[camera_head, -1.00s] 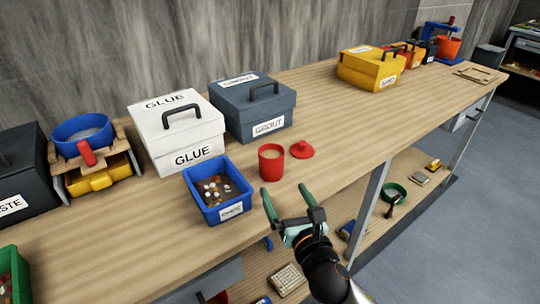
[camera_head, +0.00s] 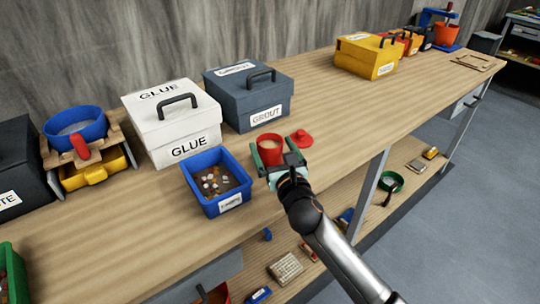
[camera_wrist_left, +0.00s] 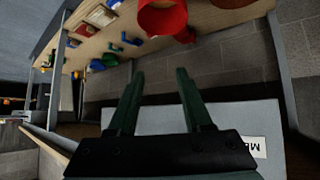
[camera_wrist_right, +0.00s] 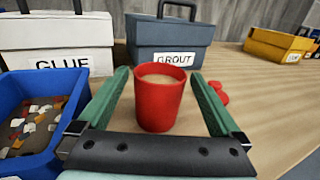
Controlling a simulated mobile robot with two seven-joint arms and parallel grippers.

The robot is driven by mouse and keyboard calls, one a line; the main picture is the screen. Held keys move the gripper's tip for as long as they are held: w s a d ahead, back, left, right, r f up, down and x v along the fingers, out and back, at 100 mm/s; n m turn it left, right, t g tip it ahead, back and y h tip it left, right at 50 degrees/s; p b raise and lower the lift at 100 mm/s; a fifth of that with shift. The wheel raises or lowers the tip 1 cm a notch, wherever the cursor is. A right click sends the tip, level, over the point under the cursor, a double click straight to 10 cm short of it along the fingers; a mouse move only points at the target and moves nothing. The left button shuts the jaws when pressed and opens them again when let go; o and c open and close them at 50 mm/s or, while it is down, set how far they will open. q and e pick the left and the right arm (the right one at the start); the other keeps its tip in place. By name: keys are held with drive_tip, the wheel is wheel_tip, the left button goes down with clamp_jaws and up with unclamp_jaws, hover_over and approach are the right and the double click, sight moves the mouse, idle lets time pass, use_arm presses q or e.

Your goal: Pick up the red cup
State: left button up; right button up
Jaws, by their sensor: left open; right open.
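The red cup (camera_head: 270,147) stands upright on the wooden bench, with a pale filling inside. In the right wrist view the cup (camera_wrist_right: 159,98) is between the two green fingers of my right gripper (camera_wrist_right: 162,100), with a small gap showing on each side. My right gripper (camera_head: 274,158) is open around the cup.
A blue bin of mosaic pieces (camera_head: 205,202) stands close left of the cup. The white glue box (camera_head: 162,128) and dark grout box (camera_head: 236,103) stand behind. A yellow box (camera_head: 361,62) is farther right. Bare bench top lies between.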

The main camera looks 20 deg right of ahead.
drive_tip(key=shift+w, duration=1.3)
drive_tip(key=shift+c, duration=0.2)
drive_tip(key=c, duration=1.4)
drive_tip(key=shift+c, duration=0.4)
drive_tip(key=shift+r, duration=0.1)
